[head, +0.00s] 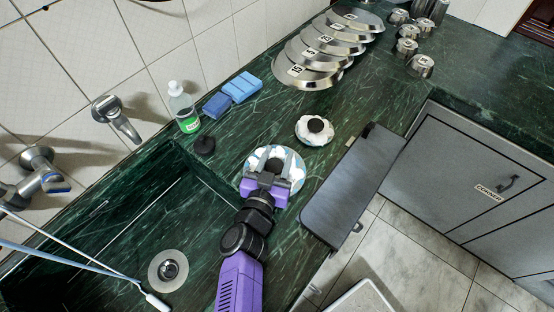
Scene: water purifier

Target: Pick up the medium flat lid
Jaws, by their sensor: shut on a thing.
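A round flat lid (294,178) with a white and blue pattern is under my gripper on the green counter, right of the sink. My gripper (272,160) reaches over the lid's middle, with its two fingers shut on it. The grasped part of the lid is hidden by the fingers. I cannot tell whether the lid touches the counter. A smaller white lid (303,132) with a black knob lies just beyond, to the upper right.
A dark sink (110,235) lies to the left, with taps (118,120) behind it. Several metal lids (310,78) overlap at the back. A dark slab (355,185) lies right.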

